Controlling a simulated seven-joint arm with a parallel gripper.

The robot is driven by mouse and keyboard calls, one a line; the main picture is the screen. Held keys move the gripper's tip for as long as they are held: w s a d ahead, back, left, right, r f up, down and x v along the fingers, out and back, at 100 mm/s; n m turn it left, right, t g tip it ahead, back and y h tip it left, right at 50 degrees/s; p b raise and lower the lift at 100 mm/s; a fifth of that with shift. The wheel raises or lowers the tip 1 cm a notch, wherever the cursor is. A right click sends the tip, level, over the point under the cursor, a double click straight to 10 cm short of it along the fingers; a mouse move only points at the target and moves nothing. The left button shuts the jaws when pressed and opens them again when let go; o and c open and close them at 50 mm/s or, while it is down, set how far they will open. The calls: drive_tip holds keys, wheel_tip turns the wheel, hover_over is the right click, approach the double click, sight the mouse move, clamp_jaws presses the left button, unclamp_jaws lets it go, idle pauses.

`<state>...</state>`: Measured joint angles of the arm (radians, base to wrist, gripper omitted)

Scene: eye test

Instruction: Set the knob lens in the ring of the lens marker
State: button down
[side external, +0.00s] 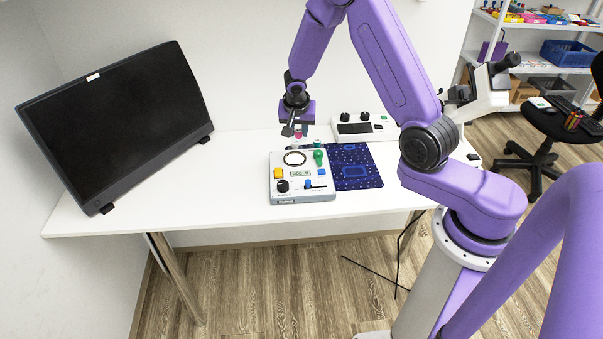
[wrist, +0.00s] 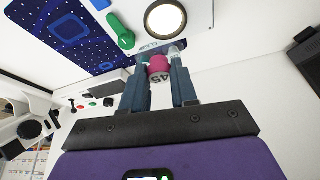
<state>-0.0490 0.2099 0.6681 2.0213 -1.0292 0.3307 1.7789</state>
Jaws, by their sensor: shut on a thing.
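My gripper (side external: 298,128) is shut on a small magenta knob (wrist: 159,65), the knob lens, seen between the two fingers in the wrist view. Whether a lens shows below the knob I cannot tell. In the side view the held piece is a small pinkish spot, partly hidden by the fingers. A black ring around a pale disc (side external: 295,158) lies on top of a grey device (side external: 273,187). It also shows in the wrist view as a dark ring with a bright disc (wrist: 165,18). The held knob is apart from the ring, above and toward the device's far edge.
A green knob (side external: 318,157) stands right beside the ring. A yellow button (side external: 278,173), a black knob (side external: 283,186) and a blue control (side external: 308,183) are nearer the front. A starry blue mat (side external: 360,170), a white control box (side external: 377,130) and a monitor (side external: 115,120) flank the device.

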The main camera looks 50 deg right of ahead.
hover_over(296, 158)
drive_tip(key=a, duration=0.1)
drive_tip(key=shift+s+a+f, duration=0.1)
drive_tip(key=shift+s+f, duration=0.05)
drive_tip(key=shift+f, duration=0.9)
drive_tip(key=shift+s+a+f, duration=0.1)
drive_tip(key=shift+s+f, duration=0.05)
drive_tip(key=shift+f, duration=3.05)
drive_tip(key=shift+f, duration=0.65)
drive_tip(key=c, duration=0.8)
unclamp_jaws()
drive_tip(key=o, duration=0.4)
drive_tip(key=shift+s+d+f, duration=0.1)
drive_tip(key=shift+s, duration=0.05)
drive_tip(key=shift+r, duration=3.6)
